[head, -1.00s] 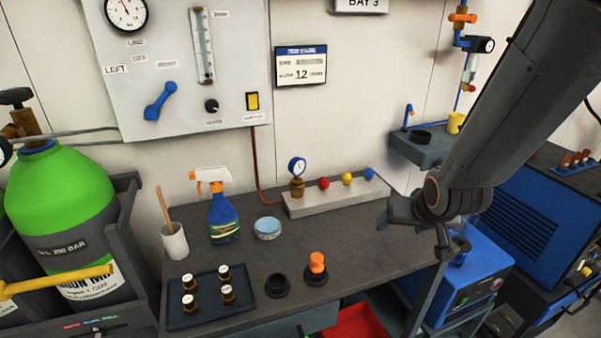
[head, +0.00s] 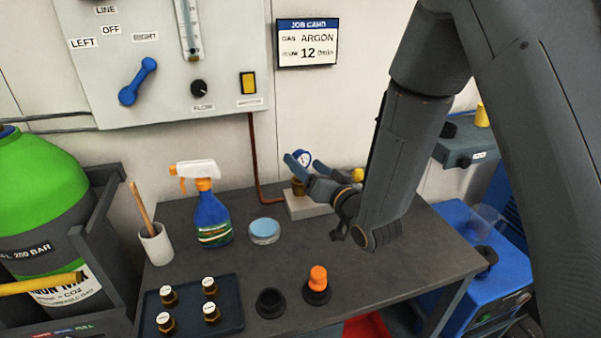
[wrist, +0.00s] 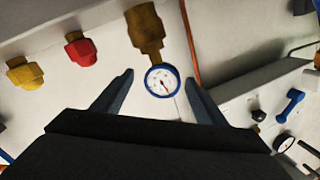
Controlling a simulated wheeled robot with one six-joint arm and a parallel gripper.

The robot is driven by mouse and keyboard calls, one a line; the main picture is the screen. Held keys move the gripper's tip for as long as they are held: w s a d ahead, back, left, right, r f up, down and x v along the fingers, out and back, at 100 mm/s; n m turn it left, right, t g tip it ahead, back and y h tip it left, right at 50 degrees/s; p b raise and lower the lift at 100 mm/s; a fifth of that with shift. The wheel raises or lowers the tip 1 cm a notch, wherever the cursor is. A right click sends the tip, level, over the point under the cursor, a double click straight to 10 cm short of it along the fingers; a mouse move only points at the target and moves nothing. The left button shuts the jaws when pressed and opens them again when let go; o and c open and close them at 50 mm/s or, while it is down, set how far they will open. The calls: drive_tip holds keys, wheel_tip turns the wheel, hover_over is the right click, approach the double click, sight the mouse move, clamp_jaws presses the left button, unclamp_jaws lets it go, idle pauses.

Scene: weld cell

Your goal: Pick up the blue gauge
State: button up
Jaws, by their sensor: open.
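The blue gauge (head: 303,157) has a round white dial in a blue rim and stands on a brass fitting on the pale manifold block (head: 305,208) at the back of the bench. My gripper (head: 303,162) is open around or just in front of it; the fingers partly cover the fitting in the head view. In the wrist view the gauge (wrist: 162,81) lies between the two open fingers (wrist: 158,85), closer to the right-hand part of the gap's middle, with no visible contact.
Red (wrist: 80,50) and yellow (wrist: 24,73) knobs on brass stand along the same block. An orange-topped item (head: 318,280) stands near the front edge.

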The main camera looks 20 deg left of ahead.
drive_tip(key=p+x, duration=0.1)
drive_tip(key=x, duration=0.1)
drive_tip(key=p+x, duration=0.1)
drive_tip(key=x, duration=0.2)
drive_tip(key=shift+a+r, duration=0.2)
drive_tip(key=shift+r, duration=0.05)
drive_tip(key=shift+w+a+f, duration=0.1)
drive_tip(key=shift+w+a, duration=0.2)
drive_tip(key=shift+w, duration=0.05)
drive_tip(key=c, duration=1.5)
drive_tip(key=r, duration=0.2)
approach(294, 153)
drive_tip(key=d, duration=0.1)
drive_tip(key=s+d+r, duration=0.1)
drive_tip(key=d, duration=0.1)
drive_tip(key=s+d, duration=0.1)
drive_tip(key=shift+s+d+r, duration=0.2)
drive_tip(key=shift+d+r, duration=0.1)
drive_tip(key=shift+d, duration=0.1)
